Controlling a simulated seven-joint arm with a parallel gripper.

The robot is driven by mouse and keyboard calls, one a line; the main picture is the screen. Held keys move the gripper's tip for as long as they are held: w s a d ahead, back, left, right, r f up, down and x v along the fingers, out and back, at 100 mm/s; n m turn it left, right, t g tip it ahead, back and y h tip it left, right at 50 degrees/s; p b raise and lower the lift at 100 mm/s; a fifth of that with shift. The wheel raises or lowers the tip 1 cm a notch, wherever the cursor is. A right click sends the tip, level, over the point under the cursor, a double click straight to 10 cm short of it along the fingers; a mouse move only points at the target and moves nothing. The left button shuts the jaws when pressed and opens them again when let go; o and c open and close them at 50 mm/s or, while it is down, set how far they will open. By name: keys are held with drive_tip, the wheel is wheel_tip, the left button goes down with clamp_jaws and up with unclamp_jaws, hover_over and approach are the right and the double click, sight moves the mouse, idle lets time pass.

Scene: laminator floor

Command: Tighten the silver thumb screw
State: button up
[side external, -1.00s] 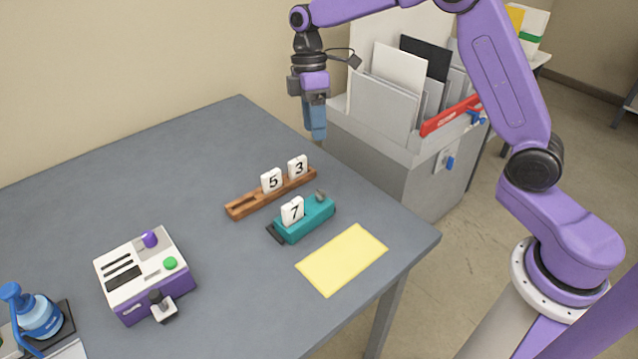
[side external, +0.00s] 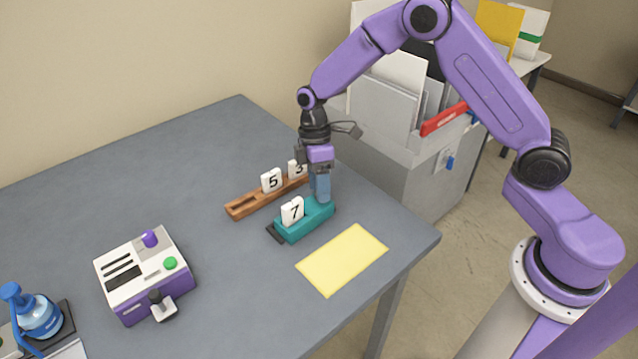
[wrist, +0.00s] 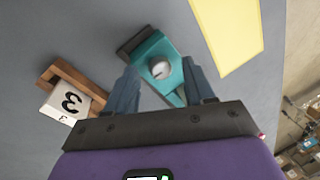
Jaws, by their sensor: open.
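The silver thumb screw (wrist: 160,69) shows as a round knob on the teal block (wrist: 173,50) in the wrist view. In the side view the teal block (side external: 305,222) lies on the table with a white "7" tile (side external: 292,211) upright on it, and the screw is hidden behind my fingers. My gripper (side external: 320,199) points down over the block's right end, with its fingertips low near it. In the wrist view my gripper (wrist: 162,75) is open, one finger on each side of the screw with gaps between. I cannot tell whether the fingertips touch the block.
A wooden rack (side external: 245,205) with white "5" (side external: 271,180) and "3" (side external: 296,168) tiles stands close behind the block. A yellow sheet (side external: 342,259) lies in front. The table's right edge is near.

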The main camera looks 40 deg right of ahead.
clamp_jaws()
drive_tip(key=shift+m, duration=0.4)
drive_tip(key=m+y, duration=0.1)
drive_tip(key=m, duration=0.3)
drive_tip(key=shift+d+t, duration=0.15)
drive_tip(key=shift+t, duration=0.15)
drive_tip(key=m, duration=0.4)
drive_tip(key=shift+s+t, duration=0.15)
drive_tip(key=shift+t, duration=0.25)
drive_tip(key=m+t, duration=0.1)
drive_tip(key=m, duration=0.4)
drive_tip(key=shift+s+d+y, duration=0.1)
drive_tip(key=shift+s+y, duration=0.05)
drive_tip(key=shift+y, duration=0.15)
drive_tip(key=shift+s+m+t, duration=0.1)
drive_tip(key=shift+m+t, duration=0.3)
drive_tip(key=shift+m, duration=1.8)
